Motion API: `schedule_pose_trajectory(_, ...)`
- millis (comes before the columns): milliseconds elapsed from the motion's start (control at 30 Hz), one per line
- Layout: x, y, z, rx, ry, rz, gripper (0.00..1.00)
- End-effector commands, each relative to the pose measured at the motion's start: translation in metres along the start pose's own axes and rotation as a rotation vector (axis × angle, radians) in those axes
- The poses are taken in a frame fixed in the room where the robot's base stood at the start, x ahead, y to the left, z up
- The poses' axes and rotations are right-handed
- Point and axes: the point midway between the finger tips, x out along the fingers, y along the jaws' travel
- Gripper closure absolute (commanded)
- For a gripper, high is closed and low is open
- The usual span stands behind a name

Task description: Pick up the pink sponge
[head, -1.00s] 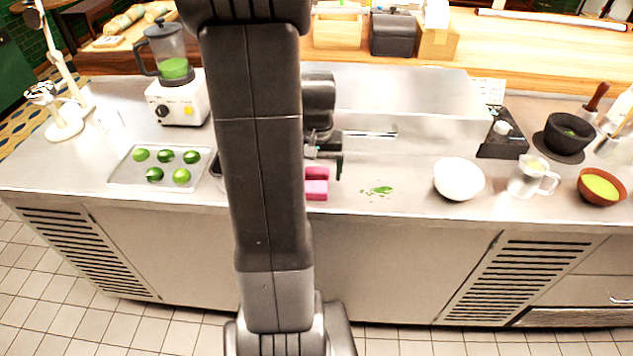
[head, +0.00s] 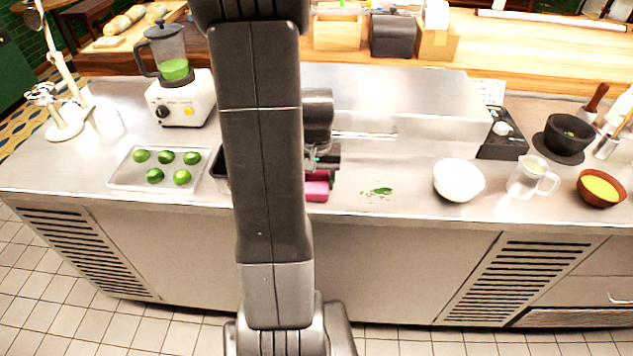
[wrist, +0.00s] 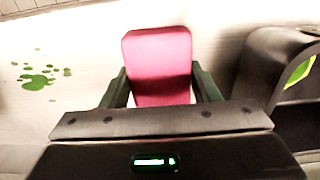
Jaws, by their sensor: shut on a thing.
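The pink sponge (head: 317,191) lies at the front of the steel counter, partly hidden behind my arm in the head view. In the wrist view the sponge (wrist: 158,62) stands between the two dark fingers of my gripper (wrist: 160,88), one on each side and closed against it. In the head view my gripper (head: 325,163) is directly over the sponge, mostly covered by my arm. I cannot tell whether the sponge is clear of the counter.
Green herb scraps (head: 376,191) and a white bowl (head: 458,180) lie to the right. A tray (head: 128,176) of limes is on the left. A dark container (wrist: 285,85) stands close to the gripper's right in the wrist view. A steel raised box (head: 420,105) is behind.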

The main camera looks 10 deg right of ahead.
Motion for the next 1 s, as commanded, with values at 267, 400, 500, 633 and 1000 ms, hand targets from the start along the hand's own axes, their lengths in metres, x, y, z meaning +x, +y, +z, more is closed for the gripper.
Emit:
schedule_pose_trajectory(267,-0.031,0.000,-0.001,0.000,0.006,-0.001,0.66)
schedule_pose_trajectory(400,-0.060,0.000,-0.001,0.000,0.006,-0.001,0.66)
schedule_pose_trajectory(500,-0.078,0.000,-0.001,0.000,0.005,-0.001,0.66)
schedule_pose_trajectory(633,-0.093,0.000,-0.001,0.000,0.003,0.000,0.66)
schedule_pose_trajectory(1000,-0.100,0.000,0.000,0.000,0.000,0.000,0.46)
